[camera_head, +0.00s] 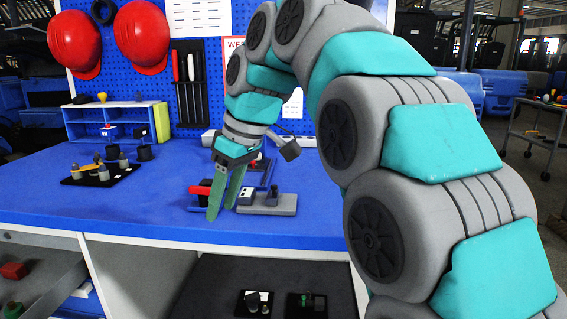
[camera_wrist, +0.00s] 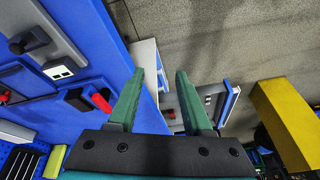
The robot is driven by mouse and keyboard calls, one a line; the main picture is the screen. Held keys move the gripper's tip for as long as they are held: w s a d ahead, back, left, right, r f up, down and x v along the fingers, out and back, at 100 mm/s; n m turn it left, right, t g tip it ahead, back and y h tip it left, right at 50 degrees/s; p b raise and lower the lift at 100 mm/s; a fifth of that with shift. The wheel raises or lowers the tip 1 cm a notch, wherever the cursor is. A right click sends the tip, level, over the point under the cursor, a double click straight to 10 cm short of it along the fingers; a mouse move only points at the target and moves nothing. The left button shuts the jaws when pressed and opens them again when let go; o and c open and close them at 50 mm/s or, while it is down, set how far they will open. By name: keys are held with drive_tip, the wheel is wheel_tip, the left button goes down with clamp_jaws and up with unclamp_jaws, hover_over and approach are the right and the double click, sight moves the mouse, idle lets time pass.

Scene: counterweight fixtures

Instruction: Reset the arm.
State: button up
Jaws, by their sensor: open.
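My arm reaches from the right of the head view over the blue workbench (camera_head: 140,205), bent downward at its end. My gripper (camera_head: 223,205) points down near the bench's front edge, with its two green fingers apart and nothing between them. It also shows in the wrist view (camera_wrist: 158,78), open and empty. A grey fixture base (camera_head: 283,205) with dark blocks stands just right of the fingers. A red part (camera_head: 199,190) shows just left of them. In the wrist view, the grey fixture (camera_wrist: 48,45) and a red handle (camera_wrist: 101,103) lie left of the fingers. I cannot tell whether the fingers touch anything.
A black plate (camera_head: 75,181) with several weights lies at the bench's left. A small blue shelf (camera_head: 84,132) stands behind it. Red helmets (camera_head: 142,37) hang on the blue pegboard (camera_head: 219,20). An open drawer (camera_head: 45,270) is below left. The bench's front middle-left is clear.

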drive_tip(key=s+d+f+m+g+h, duration=0.2)
drive_tip(key=s+d+f+m, duration=1.1)
drive_tip(key=s+d+f, duration=1.2)
drive_tip(key=shift+s+d+f+h, duration=0.15)
drive_tip(key=shift+s+f+h, duration=0.8)
drive_tip(key=shift+s, duration=0.1)
